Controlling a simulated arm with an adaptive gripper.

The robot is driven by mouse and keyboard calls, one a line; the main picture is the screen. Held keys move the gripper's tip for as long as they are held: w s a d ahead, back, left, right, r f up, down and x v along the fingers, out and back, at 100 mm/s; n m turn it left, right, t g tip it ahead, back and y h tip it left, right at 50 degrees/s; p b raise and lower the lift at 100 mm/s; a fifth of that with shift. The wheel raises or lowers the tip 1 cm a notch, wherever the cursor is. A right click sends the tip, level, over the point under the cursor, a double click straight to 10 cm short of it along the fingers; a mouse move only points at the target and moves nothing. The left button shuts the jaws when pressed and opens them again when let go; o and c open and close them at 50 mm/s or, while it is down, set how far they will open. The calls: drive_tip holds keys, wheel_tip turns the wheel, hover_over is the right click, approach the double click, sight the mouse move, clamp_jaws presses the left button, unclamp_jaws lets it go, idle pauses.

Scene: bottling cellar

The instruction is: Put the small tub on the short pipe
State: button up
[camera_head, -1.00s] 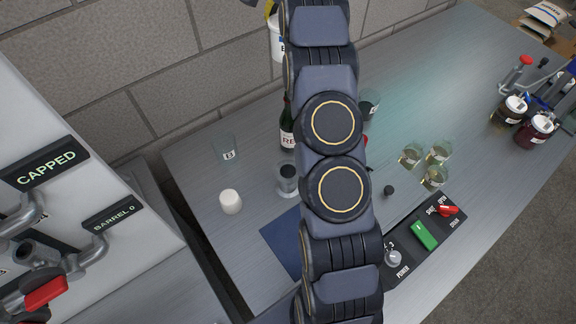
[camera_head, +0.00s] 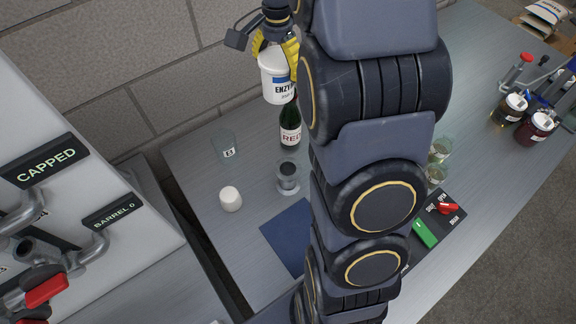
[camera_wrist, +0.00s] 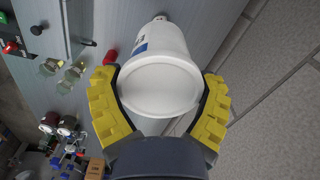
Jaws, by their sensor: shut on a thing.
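The small tub (camera_head: 276,88) is white with a blue band and an "ENZYM…" label; the label's end is hidden. My gripper (camera_head: 278,52) is shut on it, with yellow fingers on both sides. It is held upright in the air in front of the wall, above the back of the bench. In the wrist view the tub (camera_wrist: 160,85) fills the space between the fingers of my gripper (camera_wrist: 162,82). A short grey upright cylinder with a dark top, seemingly the short pipe (camera_head: 288,180), stands on the bench, lower in the picture than the tub and apart from it.
A green "RED" bottle (camera_head: 290,130) stands just below the tub in the picture, near the cylinder. A glass (camera_head: 223,146), a white cylinder (camera_head: 230,199) and a blue mat (camera_head: 288,236) surround the cylinder. A switch panel (camera_head: 440,214) lies right. My arm hides the middle bench.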

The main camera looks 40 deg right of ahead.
drive_tip(key=s+a+f, duration=0.1)
drive_tip(key=s+a, duration=0.3)
drive_tip(key=s, duration=0.4)
hover_over(288, 169)
wheel_tip(288, 169, down, 5)
wheel_tip(288, 169, down, 8)
drive_tip(key=shift+f, duration=0.25)
drive_tip(key=shift+f, duration=0.1)
drive_tip(key=o, duration=1)
